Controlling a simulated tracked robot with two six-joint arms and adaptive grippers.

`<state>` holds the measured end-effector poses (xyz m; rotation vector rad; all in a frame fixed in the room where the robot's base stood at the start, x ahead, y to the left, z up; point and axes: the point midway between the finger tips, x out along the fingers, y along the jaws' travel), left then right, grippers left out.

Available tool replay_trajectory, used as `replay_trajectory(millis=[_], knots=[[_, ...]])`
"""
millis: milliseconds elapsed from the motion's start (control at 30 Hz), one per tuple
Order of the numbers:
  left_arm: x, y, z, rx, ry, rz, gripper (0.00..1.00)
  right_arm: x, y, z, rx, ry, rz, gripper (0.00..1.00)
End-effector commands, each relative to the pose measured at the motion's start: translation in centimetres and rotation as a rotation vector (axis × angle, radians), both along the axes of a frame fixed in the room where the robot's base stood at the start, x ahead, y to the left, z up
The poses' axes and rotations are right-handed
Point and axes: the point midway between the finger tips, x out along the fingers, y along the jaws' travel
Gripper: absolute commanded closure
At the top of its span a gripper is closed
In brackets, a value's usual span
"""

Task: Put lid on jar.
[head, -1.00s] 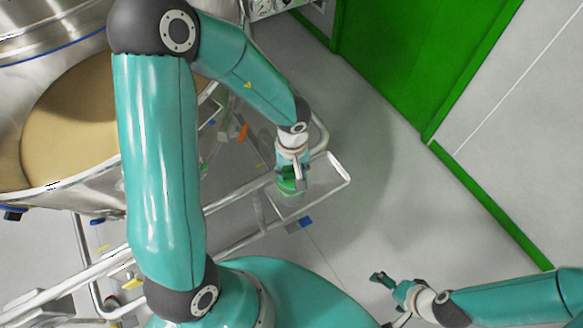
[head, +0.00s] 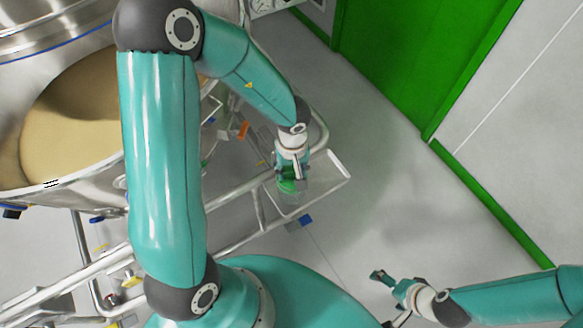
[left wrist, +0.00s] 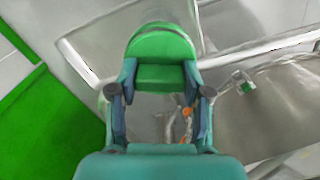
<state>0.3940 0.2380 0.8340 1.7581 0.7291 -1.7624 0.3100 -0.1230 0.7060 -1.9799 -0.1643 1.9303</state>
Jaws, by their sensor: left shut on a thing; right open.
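My left gripper (head: 289,176) is shut on the green lid (head: 287,186), over the small metal tray (head: 328,174) on the frame. In the left wrist view the lid (left wrist: 162,46) sits between the two fingertips, apparently gripped by its sides. A pale, see-through shape just below the lid in the head view looks like the jar (head: 290,197), standing on the tray. I cannot tell whether lid and jar touch. My right gripper (head: 389,296) is open and empty, low at the right, far from the jar.
A large steel vessel (head: 60,205) with tan contents (head: 75,120) fills the left side. Metal rails (head: 235,240) run beside the tray. A green door (head: 420,50) stands at the back right. The grey floor (head: 400,190) between is clear.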

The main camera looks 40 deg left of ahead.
Motion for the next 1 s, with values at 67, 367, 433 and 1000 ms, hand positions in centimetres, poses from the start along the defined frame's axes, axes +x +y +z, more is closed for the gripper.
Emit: replay_trajectory(millis=[67, 367, 433, 1000], knots=[[-0.01, 0.0, -0.17, -0.001, 0.001, 0.0, 0.99, 0.0, 0.0, -0.07, 0.0, 0.0, 0.0, 0.0], [-0.03, -0.01, -0.63, -0.001, 0.001, 0.0, 0.99, 0.0, 0.0, -0.22, 0.0, 0.0, 0.0, 0.0], [-0.02, -0.02, -0.74, -0.001, 0.001, 0.001, 0.99, 0.0, 0.0, -0.27, 0.0, 0.0, 0.0, 0.0], [-0.01, 0.01, -0.72, -0.001, -0.001, 0.001, 0.22, 0.01, -0.01, -0.25, 0.0, 0.0, 0.0, 0.0]])
